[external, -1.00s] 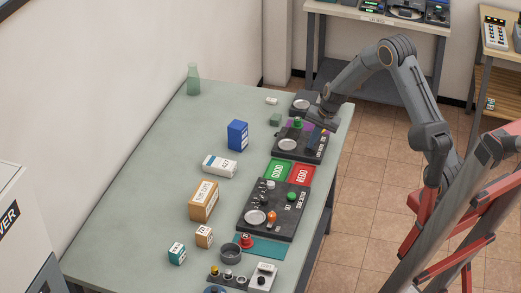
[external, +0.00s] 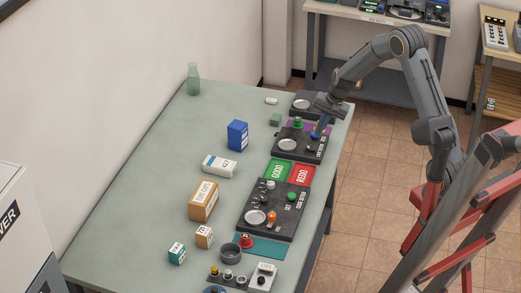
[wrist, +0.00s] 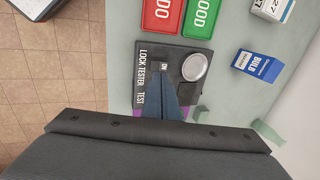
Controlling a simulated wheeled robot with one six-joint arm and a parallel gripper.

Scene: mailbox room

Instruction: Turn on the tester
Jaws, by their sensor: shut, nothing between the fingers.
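The lock tester (external: 310,155) is a dark panel near the table's right edge. It has a round silver plate and white lettering. In the wrist view the tester (wrist: 150,52) shows the words "LOCK TESTER", "TEST" and a small "ON" label, with the silver plate (wrist: 194,67) at right. My gripper (external: 315,136) is shut and empty, pointing down over the tester's right part. Its blue-grey fingers also show in the wrist view (wrist: 168,82), just below the "ON" label. They cover part of the panel, and I cannot tell whether they touch it.
Green GOOD (external: 278,171) and red REDO (external: 302,176) trays lie in front of the tester. Another dark panel (external: 262,225) lies nearer. A blue box (external: 237,135) and a white box (external: 219,166) stand to the left. A similar device (external: 299,98) sits behind. The left table is mostly clear.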

